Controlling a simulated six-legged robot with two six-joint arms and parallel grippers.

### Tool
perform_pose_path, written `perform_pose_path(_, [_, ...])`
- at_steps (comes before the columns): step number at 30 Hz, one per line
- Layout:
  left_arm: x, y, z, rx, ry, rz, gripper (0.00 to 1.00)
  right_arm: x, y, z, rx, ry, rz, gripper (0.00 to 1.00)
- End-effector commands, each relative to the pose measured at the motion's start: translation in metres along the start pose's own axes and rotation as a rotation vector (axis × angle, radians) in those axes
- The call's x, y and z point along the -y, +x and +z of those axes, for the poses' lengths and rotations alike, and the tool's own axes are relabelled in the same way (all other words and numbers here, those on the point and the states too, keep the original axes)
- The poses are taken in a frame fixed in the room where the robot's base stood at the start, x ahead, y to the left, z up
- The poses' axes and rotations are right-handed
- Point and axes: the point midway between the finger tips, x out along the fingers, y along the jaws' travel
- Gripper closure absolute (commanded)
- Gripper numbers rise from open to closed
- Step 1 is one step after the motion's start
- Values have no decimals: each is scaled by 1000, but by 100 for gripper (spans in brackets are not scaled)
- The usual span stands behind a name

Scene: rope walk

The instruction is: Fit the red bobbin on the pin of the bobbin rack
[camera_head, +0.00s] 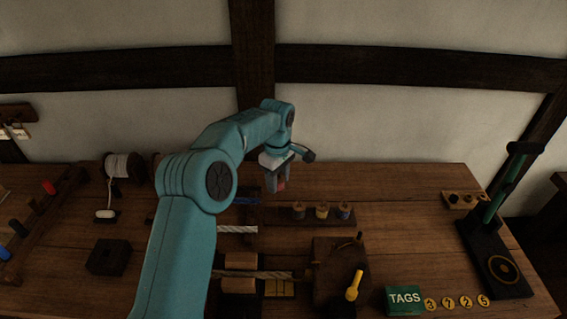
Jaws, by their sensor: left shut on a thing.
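My left gripper (279,184) hangs over the back middle of the bench, pointing down. It is shut on the red bobbin (281,185), of which only a small reddish part shows between the fingers. The bobbin rack (310,222) is a low dark strip on the bench, just to the right of and nearer than the gripper. Several small bobbins (322,212) stand along it, with yellowish and blue colours. A free pin on the rack is too small to make out. My right gripper is out of view.
A white rope spool (122,167) stands at the back left. A dark block with a yellow handle (354,286) stands in front of the rack, near the green TAGS box (404,299). A green-levered press (497,260) is at right. Bench right of the rack is clear.

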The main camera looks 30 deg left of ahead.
Motion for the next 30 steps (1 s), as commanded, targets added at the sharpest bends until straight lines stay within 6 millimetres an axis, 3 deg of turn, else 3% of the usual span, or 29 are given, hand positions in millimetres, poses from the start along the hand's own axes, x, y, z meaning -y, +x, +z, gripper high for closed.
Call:
perform_pose_path(8, [6,20,-7,0,-22,0,94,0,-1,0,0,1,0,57])
perform_pose_path(21, [7,54,-9,0,-21,-2,94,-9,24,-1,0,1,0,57])
perform_pose_path(30, [7,58,-11,0,-21,0,94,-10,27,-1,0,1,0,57])
